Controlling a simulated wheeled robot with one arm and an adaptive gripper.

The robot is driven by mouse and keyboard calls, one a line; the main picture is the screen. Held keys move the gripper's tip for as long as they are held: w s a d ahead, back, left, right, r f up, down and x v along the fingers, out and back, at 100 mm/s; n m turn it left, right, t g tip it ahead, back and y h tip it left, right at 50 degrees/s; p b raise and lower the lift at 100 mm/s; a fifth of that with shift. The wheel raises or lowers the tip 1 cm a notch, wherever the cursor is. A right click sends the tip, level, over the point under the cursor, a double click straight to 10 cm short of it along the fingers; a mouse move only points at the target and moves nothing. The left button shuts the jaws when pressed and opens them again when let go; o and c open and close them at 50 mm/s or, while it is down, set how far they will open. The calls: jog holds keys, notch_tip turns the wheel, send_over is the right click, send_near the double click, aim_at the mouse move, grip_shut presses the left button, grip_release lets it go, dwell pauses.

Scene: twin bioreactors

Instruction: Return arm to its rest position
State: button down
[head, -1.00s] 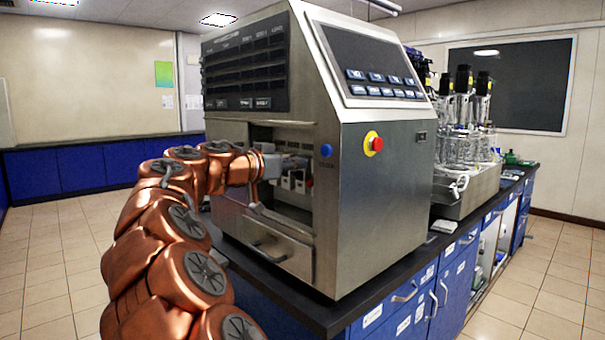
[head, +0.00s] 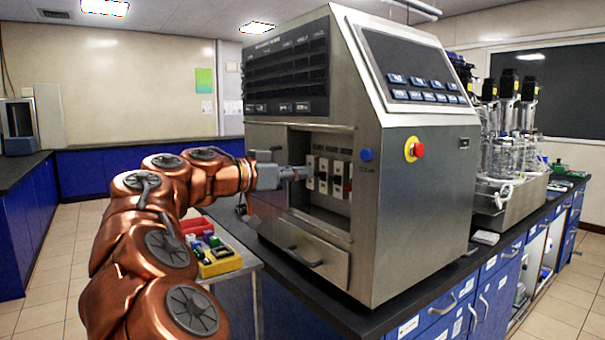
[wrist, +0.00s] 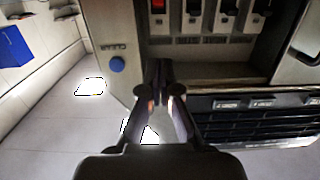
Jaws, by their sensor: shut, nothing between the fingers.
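My gripper (head: 298,173) is at the front of the steel control cabinet (head: 395,215), by its open recess of switches (head: 328,177). In the wrist view my gripper (wrist: 165,88) has its fingertips together with nothing between them, and the picture is turned over. The switches (wrist: 228,12) and the blue button (wrist: 117,64) lie beyond the fingertips there. I cannot tell whether the fingertips touch anything. My copper arm reaches in from the lower left of the head view.
A side table (head: 250,262) with a yellow rack (head: 220,262) and a red tray (head: 199,226) stands below my arm. Glass bioreactor vessels (head: 510,150) stand behind the cabinet on the dark bench (head: 372,320). Open tiled floor (head: 35,312) lies at left.

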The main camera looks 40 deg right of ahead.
dwell(0.3)
jog(key=s+a+f+n+t+y, duration=0.1)
jog(key=s+a+f+n+y, duration=0.25)
jog(key=s+f, duration=0.45)
jog(key=s+a+f+n+y, duration=0.3)
jog(key=s+f+n+y, duration=0.15)
jog(key=f, duration=0.85)
jog(key=s+a+f+n+g+y, duration=0.1)
jog(key=s+a+f+n+y, duration=0.3)
jog(key=s+a+f+n, duration=0.45)
jog(key=s+a+f+n+y, duration=0.3)
jog(key=s+a+f+y, duration=0.25)
jog(key=a+f, duration=0.7)
jog(key=a+r+p, duration=0.3)
jog(key=r+p, duration=1.4)
jog(key=r, duration=0.3)
jog(key=shift+s+r+t+h+p, duration=0.3)
jog(key=shift+r+h, duration=0.05)
